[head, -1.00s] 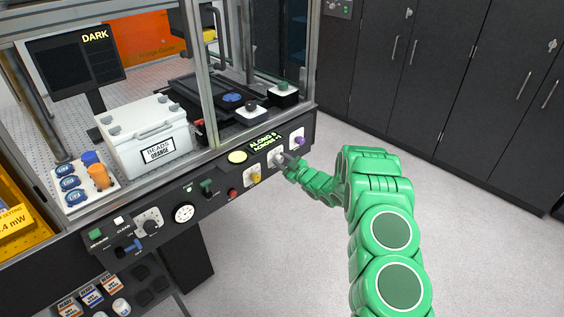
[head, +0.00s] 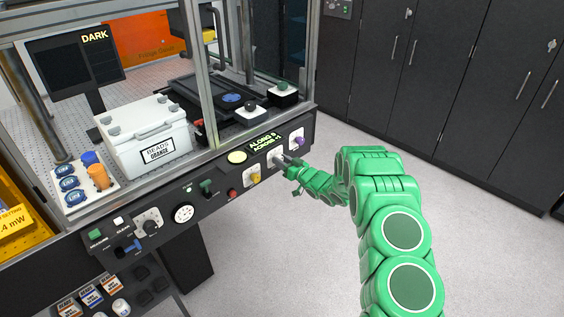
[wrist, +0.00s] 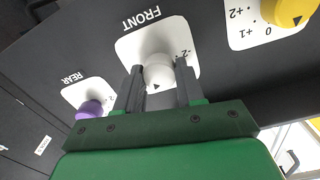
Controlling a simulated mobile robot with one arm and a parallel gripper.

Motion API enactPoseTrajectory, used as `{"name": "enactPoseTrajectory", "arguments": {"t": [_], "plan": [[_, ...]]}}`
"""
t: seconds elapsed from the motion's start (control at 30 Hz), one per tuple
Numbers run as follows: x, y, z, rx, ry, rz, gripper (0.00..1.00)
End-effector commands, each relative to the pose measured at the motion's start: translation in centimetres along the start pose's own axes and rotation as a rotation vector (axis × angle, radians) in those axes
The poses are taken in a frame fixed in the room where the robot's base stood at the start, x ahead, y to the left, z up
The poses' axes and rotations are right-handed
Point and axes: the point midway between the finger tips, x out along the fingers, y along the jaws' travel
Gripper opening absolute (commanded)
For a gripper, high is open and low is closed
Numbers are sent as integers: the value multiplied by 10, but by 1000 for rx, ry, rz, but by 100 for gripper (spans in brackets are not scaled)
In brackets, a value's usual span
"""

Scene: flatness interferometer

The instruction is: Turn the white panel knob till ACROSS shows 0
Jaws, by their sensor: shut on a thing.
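The white panel knob (wrist: 158,74) sits on a white plate marked FRONT in the wrist view, its dark pointer toward my gripper. The knob's plate also shows on the front panel in the head view (head: 275,158). My gripper (wrist: 158,88) is shut on the white knob, one dark finger on each side. In the head view my gripper (head: 287,161) reaches the panel from the right. The green-lettered display (head: 265,142) above reads ALONG with a value that looks like 8 or 0, and ACROSS with a small value that looks like +1.
A yellow knob (wrist: 288,12) and a purple knob (wrist: 88,109) marked REAR flank the white knob. A red button (head: 233,194) and green switch (head: 207,187) lie farther left on the panel. Open floor (head: 270,260) lies before it.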

Motion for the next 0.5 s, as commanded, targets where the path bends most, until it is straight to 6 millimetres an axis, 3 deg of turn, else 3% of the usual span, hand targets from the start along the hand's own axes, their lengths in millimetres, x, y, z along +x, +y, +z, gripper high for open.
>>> {"name": "enactPoseTrajectory", "arguments": {"t": [0.5], "plan": [[0, 1, 0, 121, -2, 1, 7]]}}
